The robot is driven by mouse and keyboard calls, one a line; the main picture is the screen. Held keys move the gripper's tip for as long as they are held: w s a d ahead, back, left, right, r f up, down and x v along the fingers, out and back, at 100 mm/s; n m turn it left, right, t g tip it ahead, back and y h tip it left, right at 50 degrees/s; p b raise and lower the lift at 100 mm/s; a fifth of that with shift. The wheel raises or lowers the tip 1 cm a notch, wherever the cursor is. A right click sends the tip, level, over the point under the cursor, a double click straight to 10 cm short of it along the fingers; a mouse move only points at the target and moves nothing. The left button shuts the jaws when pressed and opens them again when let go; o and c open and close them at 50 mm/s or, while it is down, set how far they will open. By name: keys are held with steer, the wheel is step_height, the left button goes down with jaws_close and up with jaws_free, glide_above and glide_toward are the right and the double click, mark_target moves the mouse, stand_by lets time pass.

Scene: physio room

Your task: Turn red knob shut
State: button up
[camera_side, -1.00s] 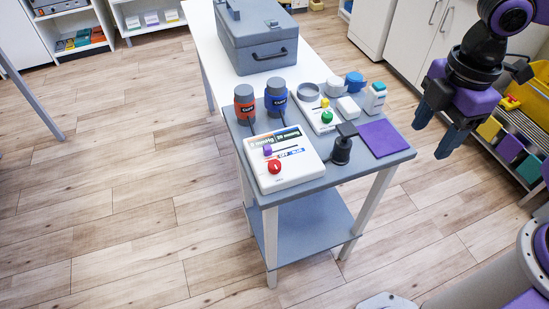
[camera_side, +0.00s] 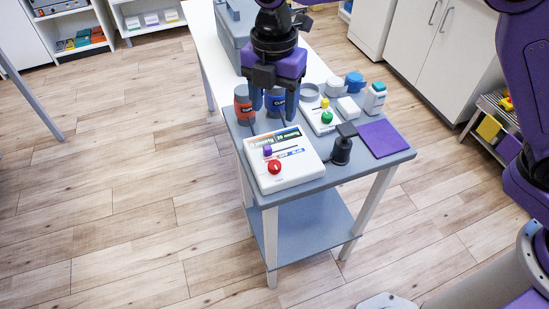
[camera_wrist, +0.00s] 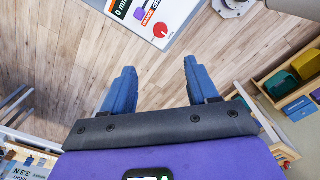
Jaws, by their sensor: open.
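The red knob (camera_side: 274,167) sits on the front left of a white device (camera_side: 298,178), beside a purple knob (camera_side: 267,150). In the wrist view the red knob (camera_wrist: 160,30) shows near the top, on the device's white face (camera_wrist: 178,14). My gripper (camera_side: 273,106) is open and empty, fingers pointing down. In the side view it hangs above the table in front of the orange and blue canisters, behind the device and above it. In the wrist view my gripper's two fingertips (camera_wrist: 160,68) are wide apart, clear of the red knob.
An orange canister (camera_side: 242,102) and a blue canister (camera_side: 290,105) stand behind the device. A second device with green knob (camera_side: 327,117), a black jointed object (camera_side: 342,149) and a purple pad (camera_side: 380,138) lie to the right. A grey case (camera_side: 232,38) stands at the back.

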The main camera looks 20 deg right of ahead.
mark_target(275, 164)
step_height(275, 164, down, 17)
steer(key=shift+r, duration=0.15)
stand_by(0.4)
steer(key=c, duration=1)
